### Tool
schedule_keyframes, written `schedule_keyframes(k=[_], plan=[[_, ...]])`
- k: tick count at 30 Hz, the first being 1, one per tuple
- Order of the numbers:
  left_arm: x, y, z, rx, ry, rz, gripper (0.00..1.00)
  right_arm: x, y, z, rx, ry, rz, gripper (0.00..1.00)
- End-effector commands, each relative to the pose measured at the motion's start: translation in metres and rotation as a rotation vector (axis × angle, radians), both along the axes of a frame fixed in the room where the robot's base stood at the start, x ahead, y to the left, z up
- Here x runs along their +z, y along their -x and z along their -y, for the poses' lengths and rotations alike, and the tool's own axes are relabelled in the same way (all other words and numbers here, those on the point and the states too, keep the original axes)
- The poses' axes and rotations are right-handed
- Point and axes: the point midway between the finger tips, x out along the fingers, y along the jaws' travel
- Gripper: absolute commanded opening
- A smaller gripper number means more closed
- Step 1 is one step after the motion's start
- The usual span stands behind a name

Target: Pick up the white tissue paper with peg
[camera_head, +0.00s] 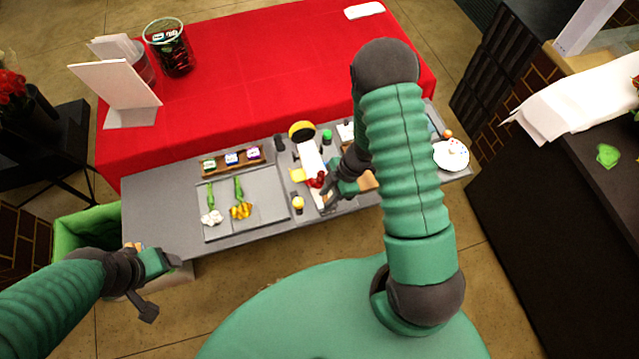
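A white strip (311,158) that looks like the tissue paper lies on the grey work table, running toward the front from a yellow-and-black round item. A small red piece (318,181) shows near its front end; I cannot tell whether it is the peg. My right gripper (329,193) is just right of this red piece, low over the table. Its fingers are small and partly overlapped by the arm, so its opening and any contact are unclear. My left gripper (158,284) is open and empty, in front of the table's left end.
A grey mat (223,222) holds two flowers, with a rack of small boxes (231,159) behind. A yellow-topped item (297,203) stands close left of the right gripper. A white plate (451,155) is at the right end. A green bin (80,232) stands left.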

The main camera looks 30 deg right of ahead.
Motion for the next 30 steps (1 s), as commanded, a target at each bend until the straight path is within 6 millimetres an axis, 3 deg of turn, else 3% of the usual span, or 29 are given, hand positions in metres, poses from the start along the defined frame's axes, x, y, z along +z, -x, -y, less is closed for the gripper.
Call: schedule_keyframes(k=[3, 9, 30], plan=[[0.0000, 0.0001, -0.0001, 0.000, 0.000, 0.000, 0.71, 0.0004, 0.0003, 0.0005, 0.000, 0.000, 0.000, 0.26], [0.0000, 0.0001, -0.0001, 0.000, 0.000, 0.000, 0.71, 0.0006, 0.0003, 0.0009, 0.000, -0.001, 0.000, 0.00], [0.0000, 0.0000, 0.0000, 0.000, 0.000, 0.000, 0.71, 0.0006, 0.0002, 0.0009, 0.000, -0.001, 0.000, 0.00]])
